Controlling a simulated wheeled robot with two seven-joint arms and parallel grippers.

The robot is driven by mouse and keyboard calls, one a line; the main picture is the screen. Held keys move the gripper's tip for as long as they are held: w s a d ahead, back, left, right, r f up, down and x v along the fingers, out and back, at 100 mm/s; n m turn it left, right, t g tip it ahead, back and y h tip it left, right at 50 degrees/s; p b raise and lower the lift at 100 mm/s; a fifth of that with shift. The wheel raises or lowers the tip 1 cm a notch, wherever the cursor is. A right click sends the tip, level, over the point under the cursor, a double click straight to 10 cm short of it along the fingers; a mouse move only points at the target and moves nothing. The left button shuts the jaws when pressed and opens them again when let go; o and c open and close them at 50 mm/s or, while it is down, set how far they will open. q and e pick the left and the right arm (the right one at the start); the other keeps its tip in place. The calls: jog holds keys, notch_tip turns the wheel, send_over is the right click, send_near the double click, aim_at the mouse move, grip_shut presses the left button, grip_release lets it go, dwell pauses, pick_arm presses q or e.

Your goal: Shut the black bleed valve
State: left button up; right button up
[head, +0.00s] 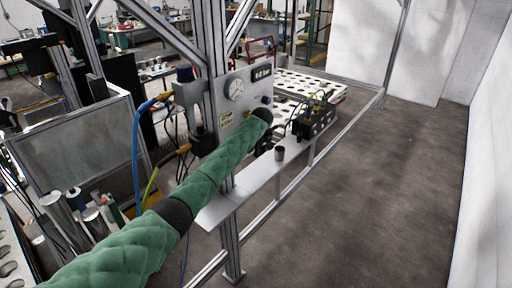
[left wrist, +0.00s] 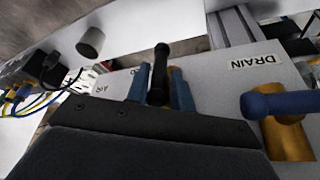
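The black bleed valve's lever (left wrist: 161,62) stands between the two blue-grey fingers of my left gripper (left wrist: 158,74) in the left wrist view. The fingers lie close on both sides of the lever; I cannot tell whether they press on it. The valve's body is mostly hidden behind the gripper. In the head view my green-sleeved left arm reaches to the panel (head: 225,104), and its gripper (head: 268,142) is small, dark and partly hidden by the wrist. My right gripper is not in view.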

pick_arm(q)
jog(key=shift+d+r+g, duration=0.1)
jog(key=shift+r+g, duration=0.1)
jog(key=shift+g, duration=0.2)
grip_shut()
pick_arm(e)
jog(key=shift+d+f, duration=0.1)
pick_arm(q)
jog(key=shift+w+y+b, duration=0.1)
jog(key=shift+y+b, duration=0.25)
jog(key=shift+y, duration=0.05)
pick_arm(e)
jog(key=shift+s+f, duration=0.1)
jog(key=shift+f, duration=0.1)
pick_arm(q)
jog(key=shift+d+g, duration=0.1)
jog(key=shift+g, duration=0.3)
jog(key=shift+w+m+g+y+b, duration=0.15)
jog(key=shift+m+g+y+b, duration=0.15)
jog(key=shift+g+y+b, duration=0.35)
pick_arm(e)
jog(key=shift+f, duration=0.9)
pick_arm(q)
jog(key=shift+b, duration=0.55)
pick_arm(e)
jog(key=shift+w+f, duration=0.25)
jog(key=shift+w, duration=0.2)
